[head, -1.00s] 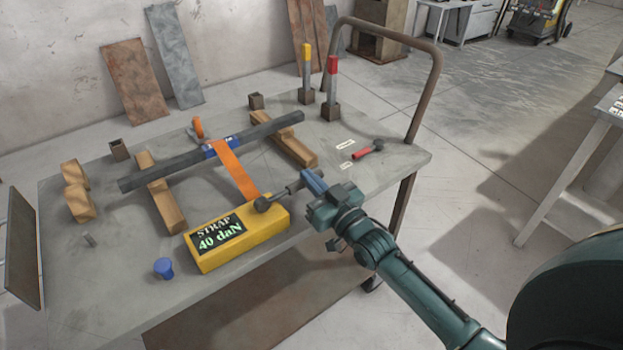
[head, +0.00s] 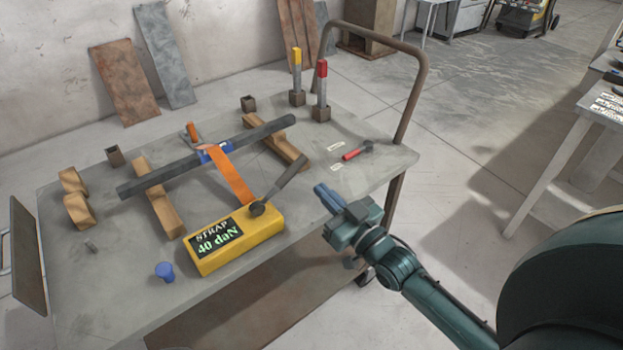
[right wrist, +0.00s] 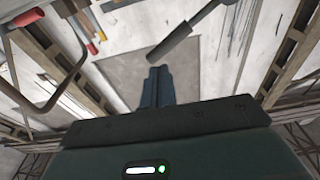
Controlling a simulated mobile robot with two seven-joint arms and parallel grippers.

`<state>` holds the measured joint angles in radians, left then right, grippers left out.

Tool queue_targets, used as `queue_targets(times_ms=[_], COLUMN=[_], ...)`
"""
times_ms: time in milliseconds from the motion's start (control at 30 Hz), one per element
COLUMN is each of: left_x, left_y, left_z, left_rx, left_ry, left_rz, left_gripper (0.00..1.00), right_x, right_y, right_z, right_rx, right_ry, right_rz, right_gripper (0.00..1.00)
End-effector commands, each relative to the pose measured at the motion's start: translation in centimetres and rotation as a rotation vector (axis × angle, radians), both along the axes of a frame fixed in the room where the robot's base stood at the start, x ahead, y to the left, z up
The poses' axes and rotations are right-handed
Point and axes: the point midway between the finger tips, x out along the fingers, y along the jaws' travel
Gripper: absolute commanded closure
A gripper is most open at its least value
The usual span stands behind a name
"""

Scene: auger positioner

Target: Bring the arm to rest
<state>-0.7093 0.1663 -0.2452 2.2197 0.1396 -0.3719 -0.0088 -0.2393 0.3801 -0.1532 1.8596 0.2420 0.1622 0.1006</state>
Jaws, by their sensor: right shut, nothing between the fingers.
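My right gripper (head: 328,197) is shut and empty, its blue fingers together above the table's right front edge. The fingers also show in the right wrist view (right wrist: 157,87). A yellow box (head: 235,240) reading "STRAP 40 daN" sits on the table, with a dark lever (head: 285,183) slanting up to the right from its top. The lever also shows in the right wrist view (right wrist: 182,38), apart from the fingers. An orange strap (head: 232,180) runs from the box to a dark bar (head: 175,176) lying across wooden blocks. My left gripper is not in view.
The grey table (head: 110,270) has a tubular handle (head: 418,75) at its right end. A red-handled tool (head: 356,153), red and yellow topped posts (head: 321,85), and a blue knob (head: 164,271) stand or lie on it.

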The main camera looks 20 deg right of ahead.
Motion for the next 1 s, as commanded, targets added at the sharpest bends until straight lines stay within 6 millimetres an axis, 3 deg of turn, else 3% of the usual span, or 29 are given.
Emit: queue_targets(times_ms=[200,767,867,1000], left_x=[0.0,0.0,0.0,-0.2], left_y=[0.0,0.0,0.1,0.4], left_z=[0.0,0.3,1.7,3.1], left_rx=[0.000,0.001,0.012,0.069], left_ry=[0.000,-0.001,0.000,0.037], left_rz=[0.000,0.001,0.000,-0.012], left_gripper=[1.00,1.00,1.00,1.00], right_x=[-1.6,-1.6,-1.6,-1.6], right_y=[-0.4,-0.4,-0.4,-0.4], right_z=[-0.2,0.1,1.7,5.7], right_rx=[0.000,0.000,0.000,0.000], right_ry=[0.000,-0.002,-0.002,-0.002], right_rz=[0.000,0.000,0.000,0.000], right_gripper=[1.00,1.00,1.00,1.00])
